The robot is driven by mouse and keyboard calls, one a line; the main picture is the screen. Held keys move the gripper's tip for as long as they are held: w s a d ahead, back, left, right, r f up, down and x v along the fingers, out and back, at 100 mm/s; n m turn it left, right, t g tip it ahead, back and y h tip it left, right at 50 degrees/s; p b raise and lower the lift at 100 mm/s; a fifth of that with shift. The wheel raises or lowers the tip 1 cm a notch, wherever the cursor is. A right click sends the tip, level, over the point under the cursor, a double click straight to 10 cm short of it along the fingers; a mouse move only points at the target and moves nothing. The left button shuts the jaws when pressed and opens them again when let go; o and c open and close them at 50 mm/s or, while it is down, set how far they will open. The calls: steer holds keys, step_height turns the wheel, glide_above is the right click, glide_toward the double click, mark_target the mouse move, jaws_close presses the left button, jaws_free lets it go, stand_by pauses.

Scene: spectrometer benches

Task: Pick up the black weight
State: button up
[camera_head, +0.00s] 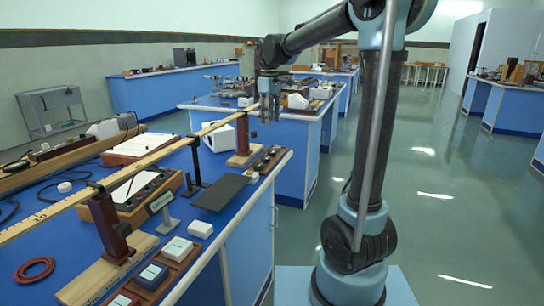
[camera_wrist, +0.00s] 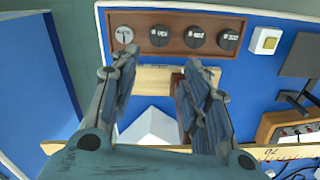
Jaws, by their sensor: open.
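A brown wooden tray (camera_wrist: 177,22) holds a row of round weights. In the wrist view three of them are dark, among them a black weight (camera_wrist: 195,37) near the middle; the leftmost disc (camera_wrist: 124,34) is paler silver-grey. Their labels are too small to read. In the head view the tray (camera_head: 255,174) lies along the near bench's right edge, its weights small. My gripper (camera_wrist: 160,64) is open and empty, its fingers apart below the tray in the wrist picture. In the head view my gripper (camera_head: 268,113) hangs above the bench, higher than the tray.
A long yellow ruler beam (camera_head: 150,158) on upright posts runs along the blue bench, close to my gripper. A dark flat plate (camera_head: 220,192), a white block (camera_head: 200,228) and a white angled box (camera_head: 219,138) stand nearby. Open floor (camera_head: 440,210) lies right.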

glide_above(271, 151)
steer(key=f, duration=0.8)
steer(key=shift+a+f, duration=0.25)
steer(key=shift+d+f, duration=0.15)
steer(key=shift+f, duration=1.2)
steer(key=shift+d+f, duration=0.15)
steer(key=shift+f, duration=1.2)
steer(key=c, duration=1)
